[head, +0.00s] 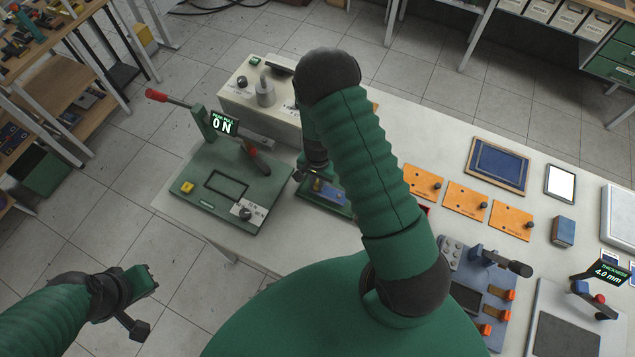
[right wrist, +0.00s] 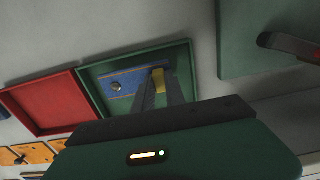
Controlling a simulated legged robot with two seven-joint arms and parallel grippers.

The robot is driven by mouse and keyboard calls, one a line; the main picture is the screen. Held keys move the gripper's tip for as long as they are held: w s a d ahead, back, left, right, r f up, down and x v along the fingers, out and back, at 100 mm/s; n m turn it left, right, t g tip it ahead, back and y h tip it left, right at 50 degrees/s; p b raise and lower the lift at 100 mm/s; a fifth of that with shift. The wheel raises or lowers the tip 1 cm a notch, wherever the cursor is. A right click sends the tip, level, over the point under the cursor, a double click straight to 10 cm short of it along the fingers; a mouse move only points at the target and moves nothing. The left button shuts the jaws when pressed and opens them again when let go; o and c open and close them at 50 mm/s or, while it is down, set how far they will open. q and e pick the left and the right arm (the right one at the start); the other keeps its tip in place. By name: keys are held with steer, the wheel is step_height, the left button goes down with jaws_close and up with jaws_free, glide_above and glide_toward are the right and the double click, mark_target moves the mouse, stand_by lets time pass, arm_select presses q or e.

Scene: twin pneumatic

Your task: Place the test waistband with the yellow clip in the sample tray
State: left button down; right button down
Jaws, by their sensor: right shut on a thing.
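The test waistband is a blue strip (right wrist: 128,83) with a round metal stud and a yellow clip (right wrist: 159,80). My right gripper (right wrist: 160,84) is shut on it at the clip end. The strip lies over the inside of a green tray (right wrist: 86,81), which I take as the sample tray; whether it touches the floor I cannot tell. In the head view the blue strip (head: 328,192) shows over the green tray (head: 318,206), partly hidden by my right arm. My left gripper (head: 148,281) hangs off the table at lower left, empty; its jaw opening is unclear.
A red tray (right wrist: 46,103) lies beside the green one. Orange plates (head: 465,200) and a blue fixture (head: 470,285) are to the right.

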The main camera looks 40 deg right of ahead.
step_height(320, 180, down, 2)
steer(key=shift+s+f+p, duration=0.15)
steer(key=shift+p, duration=0.2)
steer(key=shift+f, duration=0.15)
steer(key=c, duration=1.4)
jaws_free()
steer(key=shift+w+a, duration=0.2)
arm_select(q)
steer(key=shift+a+r, duration=0.25)
steer(key=shift+r, duration=0.25)
arm_select(e)
steer(key=shift+s, duration=0.1)
arm_select(q)
steer(key=shift+d, duration=0.1)
arm_select(e)
steer(key=shift+r, duration=0.2)
